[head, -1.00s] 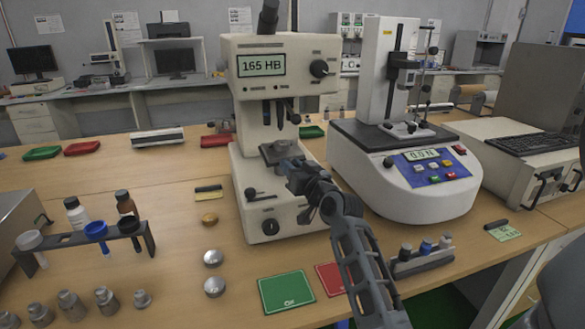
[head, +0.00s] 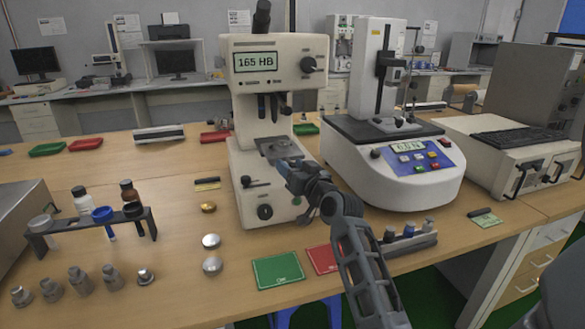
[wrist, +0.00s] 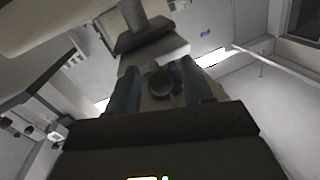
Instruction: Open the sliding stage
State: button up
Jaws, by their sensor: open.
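The cream hardness tester (head: 277,62) stands on the bench in the head view, with "165 HB" on its screen. Its small grey stage (head: 272,146) sits under the lenses, and my arm partly hides its front. My gripper (head: 288,164) is at the front of the stage. In the wrist view, its two blue fingers (wrist: 160,88) are apart, with a round dark knob (wrist: 160,80) showing between them. I cannot tell whether the fingers touch the knob.
A force tester (head: 395,165) stands to the right. Green (head: 278,271) and red (head: 322,259) cards lie in front, beside a vial holder (head: 408,243) near my arm. A tube rack (head: 90,228) and several metal pieces are at left.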

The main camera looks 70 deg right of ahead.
jog(key=v, duration=0.7)
jog(key=shift+s+a+b, duration=0.25)
jog(key=shift+s+b, duration=0.05)
jog(key=shift+b, duration=0.1)
dwell(0.5)
jog(key=s+a+f+n+t+y, duration=0.1)
jog(key=s+a+f+n+y, duration=0.25)
jog(key=a, duration=0.65)
jog(key=s+a+f+n+y, duration=0.3)
jog(key=s+a+f, duration=0.15)
jog(key=a, duration=0.55)
jog(key=s+a+r+n+y, duration=0.1)
jog(key=s+a+y, duration=0.1)
jog(key=s+a, duration=0.5)
jog(key=s+a+r+n+y, duration=0.1)
jog(key=s+a+n+y, duration=0.1)
jog(key=s+a, duration=0.4)
jog(key=a, duration=0.5)
jog(key=shift+s+a, duration=0.15)
jog(key=shift+s, duration=0.25)
